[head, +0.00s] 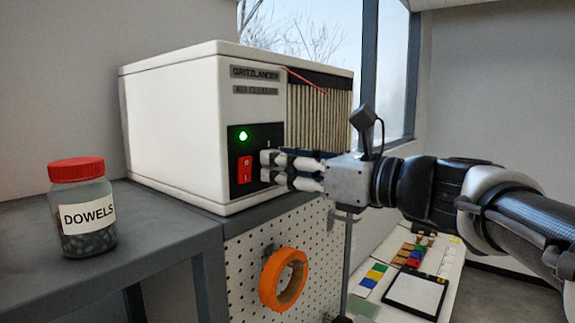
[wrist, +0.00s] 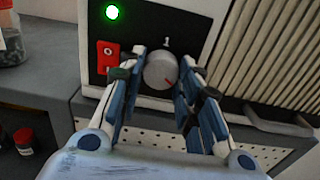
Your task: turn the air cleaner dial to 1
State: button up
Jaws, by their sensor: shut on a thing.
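The air cleaner (head: 175,125) is a white box on the grey bench, with a black control panel at the front. Its round grey dial (wrist: 160,70) shows in the wrist view, with a "1" printed above it. The dial's red pointer mark faces the lower right, away from the 1. My gripper (head: 267,166) reaches in from the right at the panel, and its fingers hide the dial in the head view. In the wrist view my gripper (wrist: 164,72) has a finger on each side of the dial and is shut on it.
A green light (head: 243,136) glows above a red rocker switch (head: 244,170), close left of my fingers. A jar of dowels (head: 83,215) with a red lid stands left on the bench. Orange tape (head: 266,281) hangs on the pegboard below.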

jog(key=shift+n+b, duration=0.4)
jog(key=shift+b, duration=0.05)
jog(key=n+b, duration=1.6)
jog(key=n, duration=0.7)
jog(key=shift+r, duration=0.15)
dwell(0.4)
jog(key=o, duration=1)
jog(key=shift+d, duration=0.1)
jog(key=shift+o, duration=0.2)
jog(key=shift+d, duration=0.1)
